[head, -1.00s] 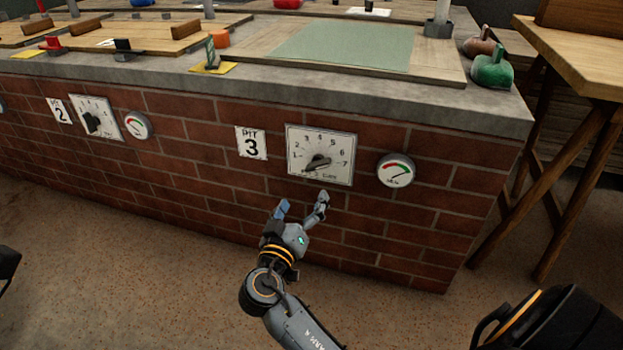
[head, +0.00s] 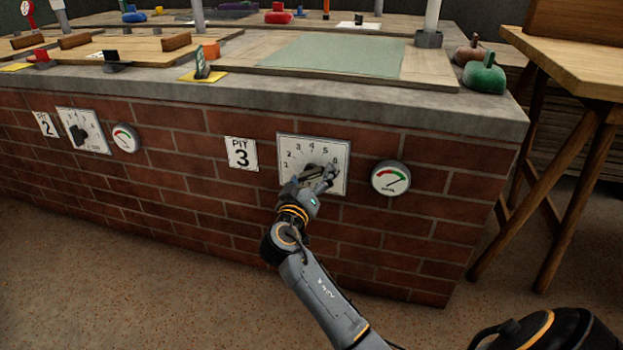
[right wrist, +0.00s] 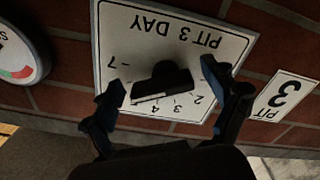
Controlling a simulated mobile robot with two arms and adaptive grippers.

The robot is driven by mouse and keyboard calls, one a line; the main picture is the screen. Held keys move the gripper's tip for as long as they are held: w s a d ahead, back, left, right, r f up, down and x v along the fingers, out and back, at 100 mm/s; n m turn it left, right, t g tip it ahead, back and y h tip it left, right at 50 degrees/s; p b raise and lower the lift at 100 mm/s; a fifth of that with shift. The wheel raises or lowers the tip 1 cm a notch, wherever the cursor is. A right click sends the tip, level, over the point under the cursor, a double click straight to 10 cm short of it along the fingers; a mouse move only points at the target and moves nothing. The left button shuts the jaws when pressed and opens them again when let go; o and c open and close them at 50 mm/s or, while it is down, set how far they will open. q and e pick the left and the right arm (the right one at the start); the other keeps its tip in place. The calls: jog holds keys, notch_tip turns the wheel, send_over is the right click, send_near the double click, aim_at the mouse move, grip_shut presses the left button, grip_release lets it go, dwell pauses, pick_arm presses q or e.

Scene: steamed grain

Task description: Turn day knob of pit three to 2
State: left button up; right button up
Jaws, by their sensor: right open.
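The pit three day dial plate (head: 285,145) is white with numbers, on the brick wall right of the PIT 3 sign (head: 242,153). In the right wrist view the plate (right wrist: 215,40) appears upside down and reads "PIT 3 DAY". Its black knob (right wrist: 165,82) sticks out from the plate; in the head view it is mostly hidden by my gripper. My right gripper (head: 325,172) is open in front of the dial. In the wrist view its fingers (right wrist: 167,88) are on either side of the knob, with visible gaps. My left gripper is not in view.
A round gauge (head: 390,178) sits right of the dial. The pit two dial (head: 95,132) and its gauge (head: 126,138) are farther left. The stone counter edge (head: 350,110) overhangs above the dial. A wooden table (head: 580,80) stands at the right.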

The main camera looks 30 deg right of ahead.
jog(key=c, duration=1.2)
jog(key=shift+o, duration=0.2)
